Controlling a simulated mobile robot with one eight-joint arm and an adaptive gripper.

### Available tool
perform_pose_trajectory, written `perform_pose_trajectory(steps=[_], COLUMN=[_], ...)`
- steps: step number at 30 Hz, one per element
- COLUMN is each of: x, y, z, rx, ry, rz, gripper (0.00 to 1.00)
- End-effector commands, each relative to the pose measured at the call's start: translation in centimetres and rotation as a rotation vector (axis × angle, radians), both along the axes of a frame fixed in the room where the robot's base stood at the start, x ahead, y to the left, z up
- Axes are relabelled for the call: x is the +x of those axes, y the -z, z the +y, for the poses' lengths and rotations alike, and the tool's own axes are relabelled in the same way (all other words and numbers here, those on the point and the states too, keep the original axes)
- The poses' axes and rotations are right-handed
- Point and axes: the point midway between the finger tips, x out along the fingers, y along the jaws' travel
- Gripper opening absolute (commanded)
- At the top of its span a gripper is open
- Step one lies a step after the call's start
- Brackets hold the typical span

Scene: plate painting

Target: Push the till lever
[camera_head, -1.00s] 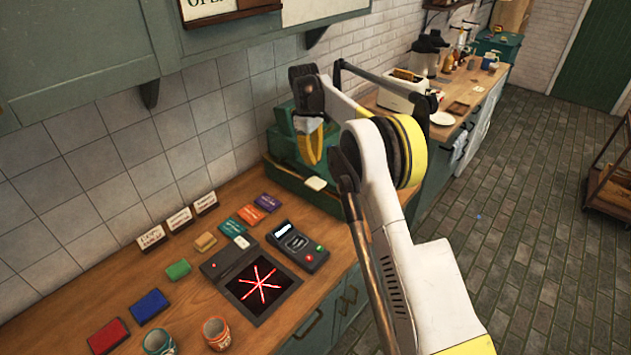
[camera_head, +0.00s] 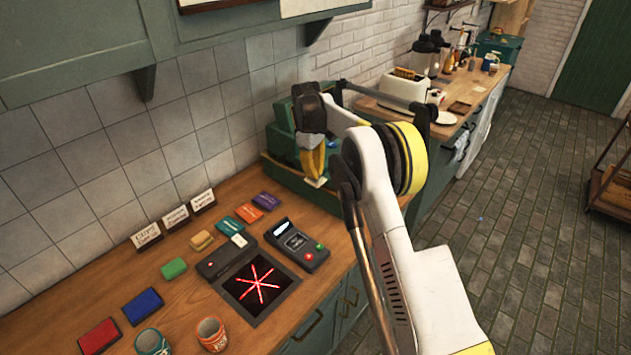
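The green till (camera_head: 279,145) stands at the far end of the wooden counter, against the tiled wall. A small cream-coloured piece (camera_head: 317,183), which looks like the end of the till lever, sticks out at its front right. My gripper (camera_head: 313,174) points down, with its yellow fingertips right over this piece. The tips look very near it or touching it; I cannot tell which. The fingers appear close together, but their gap is not clear from here. My gripper and arm hide part of the till's right side.
A card reader (camera_head: 297,243) and a black scanner panel with a red star of light (camera_head: 257,282) lie nearer on the counter. Several coloured blocks, small signs and two mugs stand to the left. A toaster (camera_head: 406,86) is on the counter behind.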

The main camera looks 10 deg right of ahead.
Motion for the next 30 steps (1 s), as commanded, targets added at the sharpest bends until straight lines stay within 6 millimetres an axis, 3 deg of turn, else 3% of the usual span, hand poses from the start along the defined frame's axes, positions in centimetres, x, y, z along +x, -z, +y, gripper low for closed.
perform_pose_trajectory(steps=[8, 20, 30], x=[0.0, 0.0, 1.0], y=[0.3, 4.4, 3.4], z=[0.0, 0.0, 1.1], rx=[0.0, 0.0, 0.001], ry=[0.0, 0.0, -0.003], rz=[0.0, 0.0, 0.0], gripper=[0.0, 0.0, 0.0])
